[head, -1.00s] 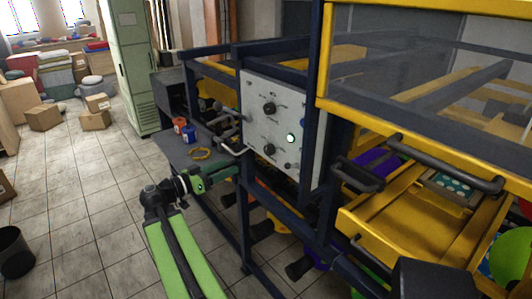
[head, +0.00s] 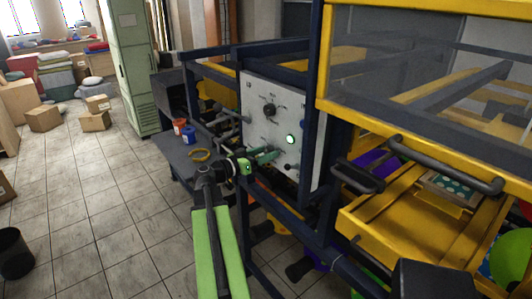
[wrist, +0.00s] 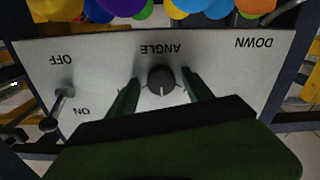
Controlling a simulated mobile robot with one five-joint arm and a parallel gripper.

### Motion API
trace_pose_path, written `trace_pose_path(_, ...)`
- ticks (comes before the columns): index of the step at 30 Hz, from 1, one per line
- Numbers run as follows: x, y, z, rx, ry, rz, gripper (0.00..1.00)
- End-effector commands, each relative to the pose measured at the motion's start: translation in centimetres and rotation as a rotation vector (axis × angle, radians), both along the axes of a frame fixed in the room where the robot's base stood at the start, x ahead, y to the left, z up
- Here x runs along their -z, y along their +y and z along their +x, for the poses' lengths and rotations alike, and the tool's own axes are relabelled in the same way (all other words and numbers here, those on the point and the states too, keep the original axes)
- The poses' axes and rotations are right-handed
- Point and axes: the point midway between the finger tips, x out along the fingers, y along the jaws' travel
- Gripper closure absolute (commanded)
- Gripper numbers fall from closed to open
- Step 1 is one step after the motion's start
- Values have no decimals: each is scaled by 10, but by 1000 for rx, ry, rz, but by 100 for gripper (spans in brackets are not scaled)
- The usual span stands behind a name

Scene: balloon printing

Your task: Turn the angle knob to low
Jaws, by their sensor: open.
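The angle knob (wrist: 161,80) is a dark round dial on the white control panel (wrist: 225,70), under the upside-down word "ANGLE" in the wrist view. Its white mark points toward the bottom of that picture. My gripper (wrist: 160,88) is open, with one green finger on each side of the knob. I see gaps between the fingers and the knob, so it is not clamped. In the head view my gripper (head: 272,154) is at the lower part of the panel (head: 255,92) and covers the lower knob there. Another dark knob (head: 269,110) sits above.
In the wrist view an ON/OFF lever (wrist: 57,105) is left of the knob, and balloons (wrist: 210,8) show beyond the panel edge. In the head view a lit round button (head: 290,139) is close right of my gripper. Red and blue cups (head: 188,135) stand on the grey shelf.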

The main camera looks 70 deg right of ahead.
Motion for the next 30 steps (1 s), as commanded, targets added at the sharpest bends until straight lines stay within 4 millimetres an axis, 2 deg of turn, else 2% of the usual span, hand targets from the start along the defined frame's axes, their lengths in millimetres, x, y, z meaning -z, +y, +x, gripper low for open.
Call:
trace_pose_path(4, 0, 0, 0, 0, 0, 0, 42)
trace_pose_path(17, 0, 1, 0, 1, 0, 1, 98)
trace_pose_path(18, 0, 1, 0, 2, 0, 0, 100)
trace_pose_path(19, 0, -12, 0, 4, 0, 0, 100)
trace_pose_path(22, 0, -3, 0, 1, 4, 1, 100)
trace_pose_path(30, 0, 1, 0, 1, 71, 47, 100)
